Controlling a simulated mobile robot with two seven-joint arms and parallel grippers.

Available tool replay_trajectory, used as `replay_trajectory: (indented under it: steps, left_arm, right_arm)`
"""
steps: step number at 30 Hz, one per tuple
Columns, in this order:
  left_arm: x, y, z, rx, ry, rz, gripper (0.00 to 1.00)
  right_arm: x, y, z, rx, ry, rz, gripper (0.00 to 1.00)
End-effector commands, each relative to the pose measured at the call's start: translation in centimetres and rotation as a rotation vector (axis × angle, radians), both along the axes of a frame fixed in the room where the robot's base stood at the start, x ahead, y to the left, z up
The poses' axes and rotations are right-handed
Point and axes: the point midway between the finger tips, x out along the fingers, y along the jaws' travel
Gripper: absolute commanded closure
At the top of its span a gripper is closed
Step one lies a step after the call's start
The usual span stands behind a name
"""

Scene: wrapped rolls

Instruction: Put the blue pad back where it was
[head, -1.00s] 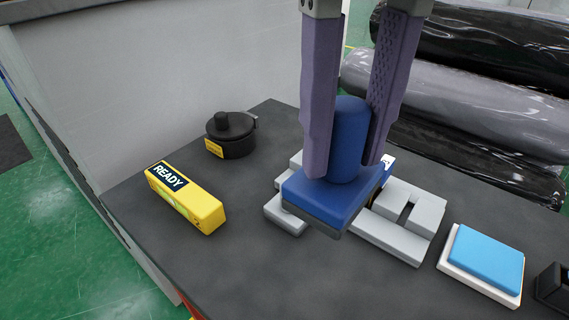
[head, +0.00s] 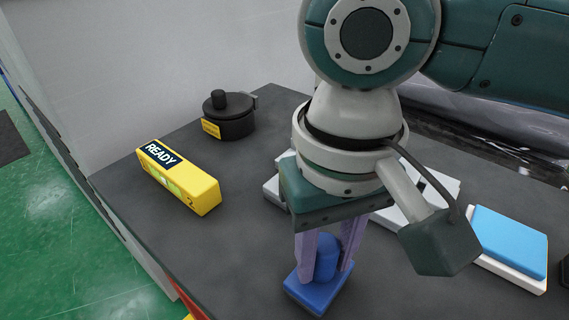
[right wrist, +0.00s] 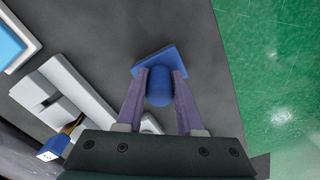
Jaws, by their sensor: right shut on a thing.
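The dark blue pad (head: 315,289), a square base with a round upright handle, is in my right gripper (head: 328,262). Its two purple fingers are shut on the handle from both sides. The pad is over the dark table's near part; I cannot tell whether it touches the top. In the right wrist view the pad (right wrist: 172,59) shows beyond the fingertips, close to the table's edge over the green floor. A light grey block fixture (right wrist: 92,88) lies beside it, partly hidden by my right arm in the head view. My left gripper is not in view.
A yellow READY box (head: 180,180) and a black round canister (head: 229,117) stand on the left of the table. A light blue slab (head: 510,240) on a white base lies right. Wrapped rolls lie behind. Dark tabletop (head: 225,240) is clear between the yellow box and the pad.

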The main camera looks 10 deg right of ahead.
Motion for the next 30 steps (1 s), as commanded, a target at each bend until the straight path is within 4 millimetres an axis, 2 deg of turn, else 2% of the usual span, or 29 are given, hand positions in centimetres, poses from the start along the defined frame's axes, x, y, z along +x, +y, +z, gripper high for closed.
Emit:
replay_trajectory:
  steps: [12, 13, 18, 21, 30]
  left_arm:
    - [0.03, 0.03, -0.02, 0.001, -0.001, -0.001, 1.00]
    - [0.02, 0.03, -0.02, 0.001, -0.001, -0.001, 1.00]
    - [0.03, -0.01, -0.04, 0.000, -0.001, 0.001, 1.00]
    - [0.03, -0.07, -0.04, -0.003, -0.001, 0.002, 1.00]
    - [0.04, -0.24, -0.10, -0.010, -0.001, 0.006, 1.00]
  right_arm:
    - [-0.01, 0.04, -0.69, 0.001, 0.000, 0.000, 1.00]
    - [0.01, 0.03, -0.75, 0.001, 0.000, 0.000, 0.62]
    - [0.02, 0.02, -0.71, 0.001, -0.001, 0.000, 0.43]
    - [0.02, 0.02, -0.71, 0.001, -0.001, 0.000, 0.34]
    - [0.06, 0.00, -0.32, 0.001, -0.002, 0.001, 0.34]
